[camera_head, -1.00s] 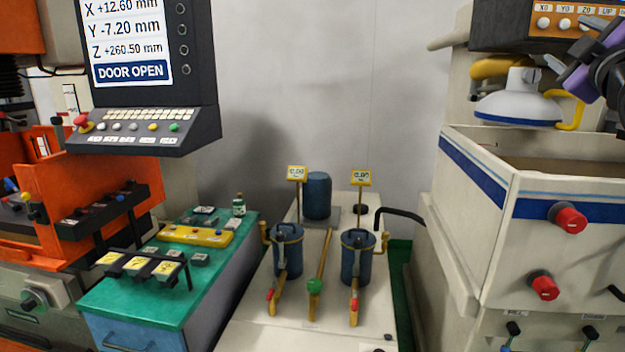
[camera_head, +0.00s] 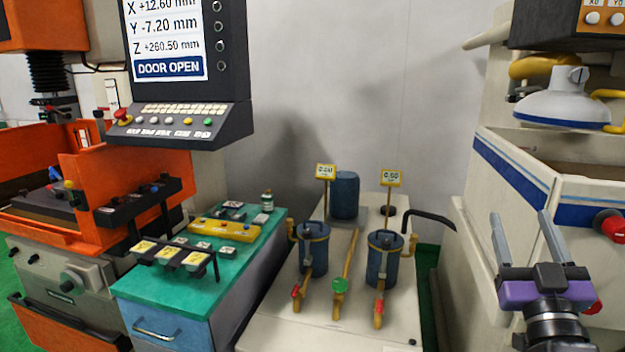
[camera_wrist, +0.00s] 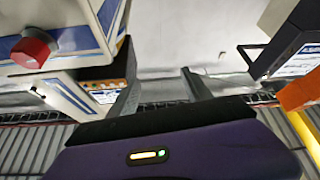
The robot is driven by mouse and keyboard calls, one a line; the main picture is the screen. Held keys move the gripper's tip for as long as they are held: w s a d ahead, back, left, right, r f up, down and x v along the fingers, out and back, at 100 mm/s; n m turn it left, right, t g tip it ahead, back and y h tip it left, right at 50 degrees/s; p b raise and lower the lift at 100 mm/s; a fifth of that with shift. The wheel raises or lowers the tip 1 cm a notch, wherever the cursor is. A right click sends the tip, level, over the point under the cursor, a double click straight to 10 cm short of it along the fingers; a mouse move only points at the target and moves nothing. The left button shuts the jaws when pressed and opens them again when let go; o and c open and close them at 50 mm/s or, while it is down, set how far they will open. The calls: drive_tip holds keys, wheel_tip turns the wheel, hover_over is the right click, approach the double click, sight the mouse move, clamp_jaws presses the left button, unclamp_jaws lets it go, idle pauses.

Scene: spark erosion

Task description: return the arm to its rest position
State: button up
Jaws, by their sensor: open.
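My gripper (camera_head: 522,240) is at the lower right of the head view, purple and black with two grey fingers. The fingers point up and stand apart, with nothing between them. It is in front of the cream machine with the blue stripe (camera_head: 545,190) and hides part of it. In the wrist view my gripper (camera_wrist: 160,90) also has its fingers spread and empty, with the grey wall beyond them.
A red knob (camera_head: 612,226) sits on the cream machine right of my gripper. Two blue filter canisters (camera_head: 313,252) stand on a cream unit (camera_head: 300,325) in the middle. A green-topped cabinet (camera_head: 150,285), control panel (camera_head: 180,125) and orange machine (camera_head: 110,175) are left.

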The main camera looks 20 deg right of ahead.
drive_tip(key=s+a+f+m+y, duration=0.1)
drive_tip(key=s+a+f+y, duration=0.1)
drive_tip(key=s+a+f, duration=0.5)
drive_tip(key=s+a+f+y, duration=0.2)
drive_tip(key=s+a+f, duration=0.3)
drive_tip(key=a+f, duration=0.4)
drive_tip(key=s+a+f+n+g+y, duration=0.1)
drive_tip(key=s+a+f+g+y, duration=0.1)
drive_tip(key=s, duration=0.4)
drive_tip(key=s+a+f+n+g+y+b, duration=0.1)
drive_tip(key=s+a+f+g+y, duration=0.1)
drive_tip(key=s+a+f, duration=0.2)
drive_tip(key=s+a+f+n+g+y, duration=0.1)
drive_tip(key=s+a+f+n+y, duration=0.1)
drive_tip(key=s+f, duration=0.5)
drive_tip(key=shift+s+a+g+y, duration=0.45)
drive_tip(key=shift+s+a, duration=0.3)
drive_tip(key=shift+s, duration=0.5)
